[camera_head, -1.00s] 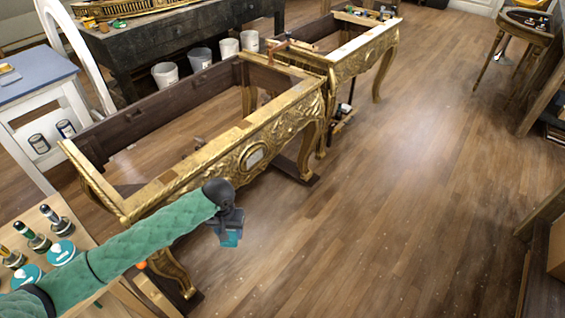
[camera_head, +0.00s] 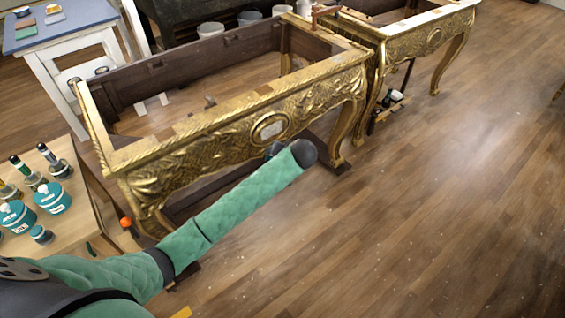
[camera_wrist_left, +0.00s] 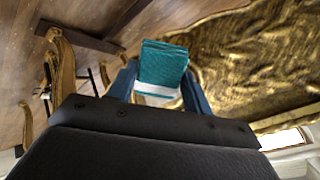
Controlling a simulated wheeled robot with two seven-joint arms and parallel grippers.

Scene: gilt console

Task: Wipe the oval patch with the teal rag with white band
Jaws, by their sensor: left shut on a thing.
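The oval patch (camera_head: 270,128) is a pale, framed oval in the middle of the carved front of the gilt console (camera_head: 190,145). My left gripper (camera_wrist_left: 160,82) is shut on the teal rag with white band (camera_wrist_left: 163,62), which is folded between its two blue fingers. In the wrist view, the rag is beside the gold carved surface (camera_wrist_left: 255,60); I cannot tell whether they touch. In the head view, the end of my left arm is just below and right of the patch, hiding the rag and most of the gripper. My right gripper is not in view.
A wooden table (camera_head: 75,215) with teal tins and several dark-capped bottles stands at the left. A second gilt console (camera_head: 425,45) stands behind at the right. A white table with a blue top (camera_head: 62,30) is at the back left. The wooden floor at right is clear.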

